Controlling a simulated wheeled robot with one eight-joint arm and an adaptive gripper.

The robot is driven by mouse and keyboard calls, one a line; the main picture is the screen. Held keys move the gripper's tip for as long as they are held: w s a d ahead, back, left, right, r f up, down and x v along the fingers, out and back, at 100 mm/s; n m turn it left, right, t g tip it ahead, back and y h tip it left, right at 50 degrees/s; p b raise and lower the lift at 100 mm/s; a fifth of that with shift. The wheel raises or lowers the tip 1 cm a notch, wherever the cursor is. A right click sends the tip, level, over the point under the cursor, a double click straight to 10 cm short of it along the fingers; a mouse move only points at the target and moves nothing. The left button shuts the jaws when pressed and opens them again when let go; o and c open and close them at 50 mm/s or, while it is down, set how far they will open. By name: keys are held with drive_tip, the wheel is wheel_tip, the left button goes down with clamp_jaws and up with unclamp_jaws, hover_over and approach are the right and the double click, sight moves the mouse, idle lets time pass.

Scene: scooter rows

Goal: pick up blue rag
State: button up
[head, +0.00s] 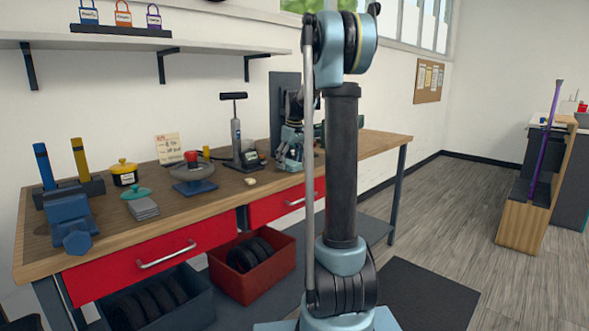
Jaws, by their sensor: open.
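I cannot clearly pick out a blue rag in the head view. A grey, folded-looking stack (143,209) lies on the workbench (225,195), left of centre, and its colour is closer to grey than blue. A teal item (136,193) sits just behind it. My gripper (290,158) is over the back right part of the bench, partly behind my own arm, open, well to the right of the grey stack. No held object shows; its fingertips are small and partly hidden.
A blue vise (69,213), a yellow pot (124,173), a red-knobbed device (193,172) and a pump (237,138) stand on the bench. A red drawer (150,258) is closed. A red bin (257,283) with tyres stands below.

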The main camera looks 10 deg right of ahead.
sight(290, 162)
drive_tip(key=shift+c, duration=0.4)
drive_tip(key=c, duration=1.1)
wheel_tip(290, 162, up, 10)
drive_tip(key=shift+r, duration=0.1)
